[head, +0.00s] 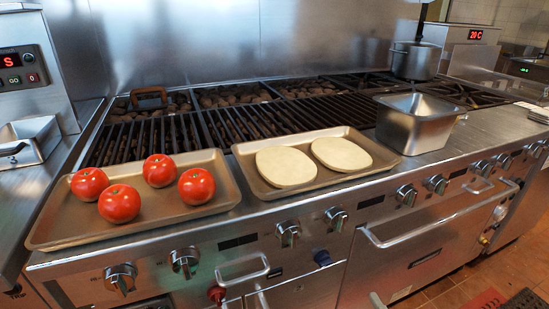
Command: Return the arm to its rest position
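Neither of my grippers shows in the head view, and I see no part of my arms that I can make out for sure. On the front ledge of the grill, a tray (60,232) at the left holds several red tomatoes (120,203). A second tray (388,158) to its right holds two pale flat rounds (286,166). Both trays lie flat.
The char grill grate (150,137) runs behind the trays. A steel square pan (415,120) stands to the right, and a pot (415,60) stands at the back right. Knobs (288,234) and an oven handle (440,215) jut from the front.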

